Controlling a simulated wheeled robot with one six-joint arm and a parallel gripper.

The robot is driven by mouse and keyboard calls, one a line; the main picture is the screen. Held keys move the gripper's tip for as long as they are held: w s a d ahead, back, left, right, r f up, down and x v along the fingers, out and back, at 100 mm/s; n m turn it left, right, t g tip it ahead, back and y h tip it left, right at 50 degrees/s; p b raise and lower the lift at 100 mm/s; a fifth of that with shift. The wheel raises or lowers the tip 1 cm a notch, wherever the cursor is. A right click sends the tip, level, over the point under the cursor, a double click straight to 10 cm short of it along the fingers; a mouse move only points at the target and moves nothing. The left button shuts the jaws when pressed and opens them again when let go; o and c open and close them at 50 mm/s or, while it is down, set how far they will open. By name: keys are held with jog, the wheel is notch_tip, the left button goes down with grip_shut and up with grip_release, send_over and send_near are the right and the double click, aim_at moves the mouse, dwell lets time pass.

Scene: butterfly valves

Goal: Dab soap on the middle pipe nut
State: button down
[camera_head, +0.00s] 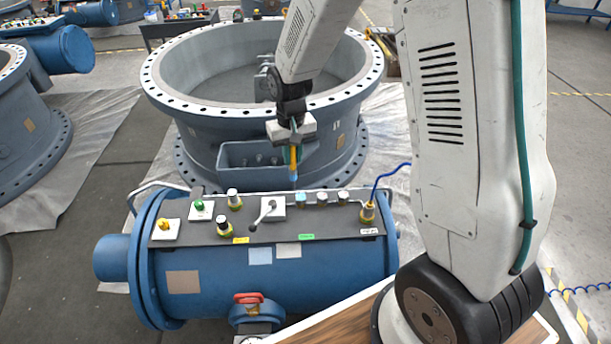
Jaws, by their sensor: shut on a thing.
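A row of three nuts stands on the dark panel of the blue tank, right of its centre. The middle pipe nut (322,199) is a dull brassy fitting with a grey top. The left nut (301,200) has a light-blue top, and the right nut (344,197) looks grey. My gripper (294,146) is shut on a slim yellow brush (293,160) and points down. The brush's pale blue tip (294,178) hangs just above and slightly left of the left nut, apparently apart from it. The jaws partly hide the brush's upper end.
The dark panel (285,231) also carries a lever valve (263,211), several knobs, and a brass fitting (367,212) with a blue hose at the right. A large grey flanged ring (190,101) stands behind the tank (215,292). My arm fills the right side.

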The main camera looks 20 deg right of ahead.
jog(key=s+d, duration=0.2)
jog(key=d, duration=0.4)
jog(key=f, duration=0.8)
jog(key=shift+s+d, duration=0.2)
jog(key=shift+s, duration=0.05)
jog(key=shift+s+d+r, duration=0.1)
jog(key=shift+s+d, duration=0.05)
jog(key=shift+d, duration=0.3)
jog(key=shift+s+d+r, duration=0.1)
jog(key=shift+s+d, duration=0.05)
jog(key=shift+d, duration=0.25)
notch_tip(320, 180, up, 8)
jog(key=a, duration=0.2)
jog(key=shift+w+f, duration=0.2)
jog(key=shift+w, duration=0.15)
dwell(0.4)
